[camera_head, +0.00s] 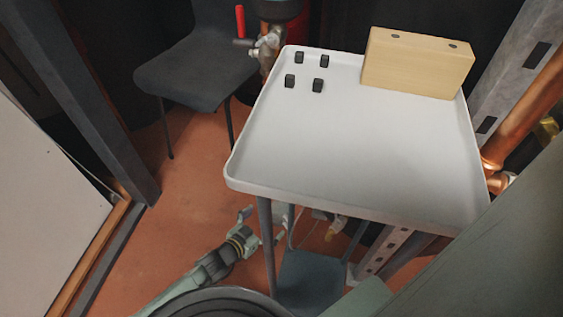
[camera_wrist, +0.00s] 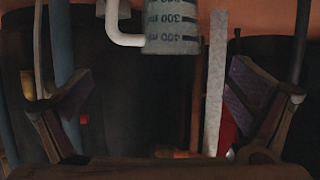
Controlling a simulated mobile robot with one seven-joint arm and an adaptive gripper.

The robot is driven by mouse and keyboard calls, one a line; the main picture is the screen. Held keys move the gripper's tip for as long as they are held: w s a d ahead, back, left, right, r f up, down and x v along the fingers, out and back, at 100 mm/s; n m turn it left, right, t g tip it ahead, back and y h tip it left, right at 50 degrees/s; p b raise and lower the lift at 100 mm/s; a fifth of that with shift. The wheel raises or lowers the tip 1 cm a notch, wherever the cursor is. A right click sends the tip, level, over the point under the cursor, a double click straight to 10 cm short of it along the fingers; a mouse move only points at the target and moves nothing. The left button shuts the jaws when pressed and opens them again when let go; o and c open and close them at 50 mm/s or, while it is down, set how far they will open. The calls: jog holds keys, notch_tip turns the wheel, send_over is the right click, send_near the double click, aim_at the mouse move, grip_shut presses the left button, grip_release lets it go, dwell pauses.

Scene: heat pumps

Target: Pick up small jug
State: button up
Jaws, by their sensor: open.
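The small jug (camera_wrist: 172,30) shows at the top of the wrist view, cut off by the frame edge. I cannot make out the jug in the head view. My gripper (camera_wrist: 163,85) is open, its two fingers apart at left and right of the wrist view. The jug is above the gap between them in the picture, with nothing held. In the head view, my gripper (camera_head: 262,226) is low, beside the front edge of the tray table.
A white tray table (camera_head: 350,150) carries several small black cubes (camera_head: 290,81) and a wooden block (camera_head: 416,62). A dark chair (camera_head: 200,65) stands at the back left. Another dark seat (camera_head: 312,280) is below the tray. Copper pipes (camera_head: 515,125) run along the right.

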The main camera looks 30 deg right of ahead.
jog(key=b+x, duration=0.2)
jog(key=x, duration=0.7)
jog(key=shift+d+r+b, duration=0.2)
jog(key=shift+d+b, duration=0.1)
jog(key=shift+w, duration=0.1)
jog(key=c, duration=2.2)
jog(key=shift+r, duration=0.15)
jog(key=shift+r+p, duration=1.75)
jog(key=shift+r, duration=2.75)
jog(key=w+a+r+n+t+y, duration=0.1)
jog(key=w+a+r, duration=0.1)
jog(key=w+a, duration=0.35)
jog(key=w+a+r+n+t, duration=0.1)
jog(key=w+a+r, duration=0.15)
jog(key=a, duration=0.55)
jog(key=w+a+n+t, duration=0.1)
jog(key=a+t, duration=0.1)
jog(key=a, duration=1.4)
jog(key=shift+w+a+f+n+y, duration=0.2)
jog(key=shift+a+f+n+y, duration=0.1)
jog(key=shift+f+n+y, duration=0.1)
